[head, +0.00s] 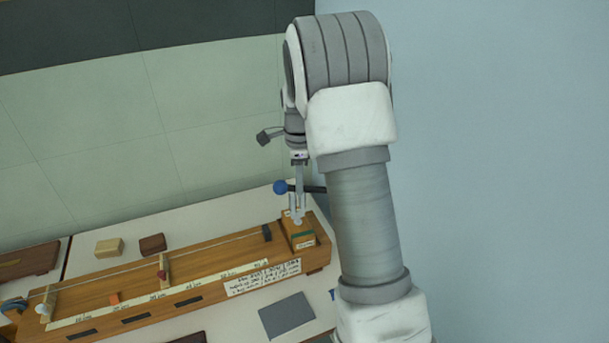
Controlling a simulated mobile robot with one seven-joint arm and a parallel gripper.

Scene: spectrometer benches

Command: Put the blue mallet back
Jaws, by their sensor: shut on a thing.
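The blue mallet has a round blue head (281,187) and a dark handle (317,190) that runs level to the right, its far end near my arm. My gripper (299,188) points down and is shut on the handle, close to the head. The mallet is held at the height of the upper ends of a pale two-pronged fork (298,219). The fork stands on a small wooden box (300,234) at the right end of the long wooden bench. I cannot tell whether the mallet touches the fork.
The long wooden bench (205,289) carries a scale, a wire and a written label (262,278). A grey mat (287,316) lies in front of it on the white table. A pale block (109,247) and a brown block (152,244) lie behind. My arm hides the table's right side.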

